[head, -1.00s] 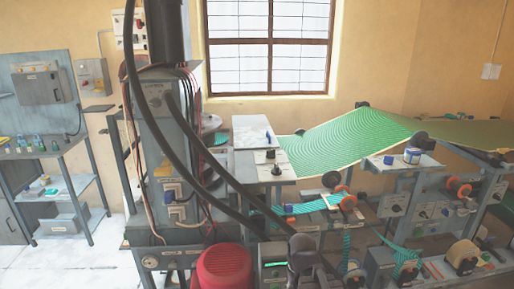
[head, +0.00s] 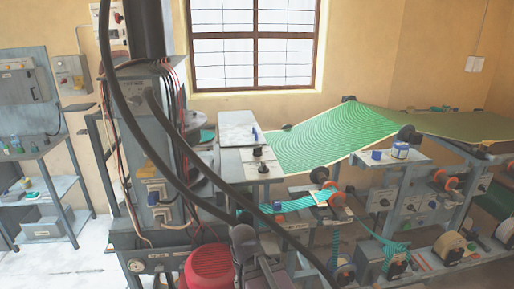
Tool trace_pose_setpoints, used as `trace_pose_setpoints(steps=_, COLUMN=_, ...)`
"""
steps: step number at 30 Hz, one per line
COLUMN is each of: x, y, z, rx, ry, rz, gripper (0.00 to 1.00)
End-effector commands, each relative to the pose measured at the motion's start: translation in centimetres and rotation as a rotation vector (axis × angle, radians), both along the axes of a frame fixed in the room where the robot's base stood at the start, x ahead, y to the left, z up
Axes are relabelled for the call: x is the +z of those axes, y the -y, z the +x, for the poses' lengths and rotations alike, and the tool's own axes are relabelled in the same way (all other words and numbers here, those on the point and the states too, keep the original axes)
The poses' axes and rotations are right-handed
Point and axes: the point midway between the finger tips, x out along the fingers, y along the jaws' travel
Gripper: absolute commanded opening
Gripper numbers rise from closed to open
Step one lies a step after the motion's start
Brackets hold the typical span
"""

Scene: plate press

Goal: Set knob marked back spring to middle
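I cannot read any label at this size, so I cannot tell which knob is marked back spring. Two dark knobs (head: 263,167) stand on a pale plate (head: 250,176) near the middle of the machine. Small dark knobs (head: 384,202) also show on the grey panels at the right. A dark grey jointed part (head: 243,240), probably a link of my arm, shows at the lower middle in front of the machine. I make out no gripper fingers.
A green patterned sheet (head: 330,138) slopes over the machine. A red ribbed motor cover (head: 209,268) stands low in front. Black cables (head: 190,170) cross the grey column (head: 150,120). A grey bench (head: 40,190) stands at the left, with clear floor before it.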

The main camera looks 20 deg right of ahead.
Motion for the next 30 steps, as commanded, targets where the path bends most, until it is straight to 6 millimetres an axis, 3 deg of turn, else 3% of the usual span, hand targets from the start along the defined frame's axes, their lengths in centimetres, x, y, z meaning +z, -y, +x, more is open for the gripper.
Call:
trace_pose_setpoints(steps=8, x=0.4, y=0.0, z=0.0, rx=0.000, ry=0.000, rz=0.000, gripper=0.53)
trace_pose_setpoints(steps=14, x=2.2, y=0.0, z=0.1, rx=0.000, ry=0.003, rz=0.000, gripper=0.53)
trace_pose_setpoints(steps=30, x=12.3, y=0.0, z=0.8, rx=0.000, ry=0.019, rz=0.000, gripper=0.53)
